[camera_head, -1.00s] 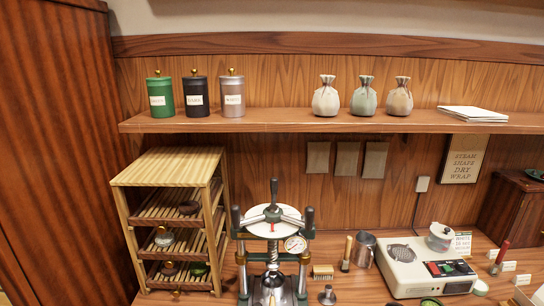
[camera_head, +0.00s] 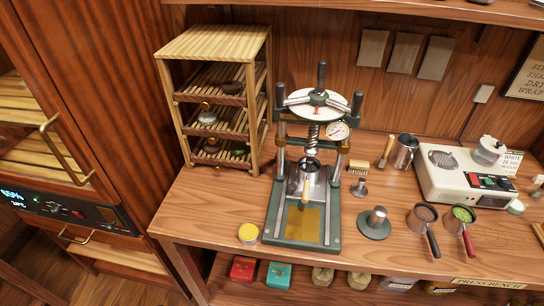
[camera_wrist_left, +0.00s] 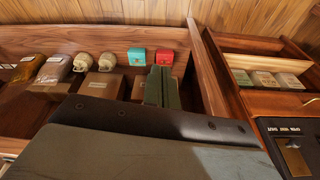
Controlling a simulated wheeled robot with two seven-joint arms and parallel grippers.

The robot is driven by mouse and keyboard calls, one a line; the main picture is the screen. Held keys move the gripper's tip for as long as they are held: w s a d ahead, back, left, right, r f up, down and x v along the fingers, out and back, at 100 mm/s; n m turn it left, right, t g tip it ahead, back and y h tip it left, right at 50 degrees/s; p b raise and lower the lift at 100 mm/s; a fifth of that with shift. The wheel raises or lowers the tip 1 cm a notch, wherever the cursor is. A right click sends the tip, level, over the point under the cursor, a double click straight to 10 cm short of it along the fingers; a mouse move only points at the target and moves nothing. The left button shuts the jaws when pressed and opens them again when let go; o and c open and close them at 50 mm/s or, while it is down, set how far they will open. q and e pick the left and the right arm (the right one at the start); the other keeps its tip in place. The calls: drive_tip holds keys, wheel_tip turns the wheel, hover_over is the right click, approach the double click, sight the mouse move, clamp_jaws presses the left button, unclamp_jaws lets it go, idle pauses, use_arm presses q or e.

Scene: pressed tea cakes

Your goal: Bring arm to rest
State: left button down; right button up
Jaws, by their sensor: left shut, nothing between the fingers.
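My left gripper (camera_wrist_left: 162,88) shows in the left wrist view. Its two dark green fingers are together, shut and empty. Behind its tips is the low shelf with a red box (camera_wrist_left: 136,56) and a teal box (camera_wrist_left: 165,57); I cannot tell how far off they are. Neither arm shows in the head view, and my right gripper is in no view.
The press (camera_head: 305,190) stands on the bench, with the slatted rack (camera_head: 215,100) to its left. A hot plate unit (camera_head: 465,178), two handled cups (camera_head: 424,216) and a yellow tin (camera_head: 248,233) are on the bench. A wooden cabinet (camera_head: 100,130) stands at left.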

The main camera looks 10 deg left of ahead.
use_arm(q)
drive_tip(key=s+f+g+b, duration=0.1)
drive_tip(key=s+f+b, duration=0.35)
drive_tip(key=f, duration=1.25)
drive_tip(key=s+a+f, duration=0.3)
drive_tip(key=s+f, duration=0.8)
drive_tip(key=s, duration=0.3)
drive_tip(key=shift+s+f+g+b, duration=0.15)
drive_tip(key=shift+f+g+b, duration=0.25)
drive_tip(key=shift+b, duration=0.05)
drive_tip(key=shift+a, duration=0.1)
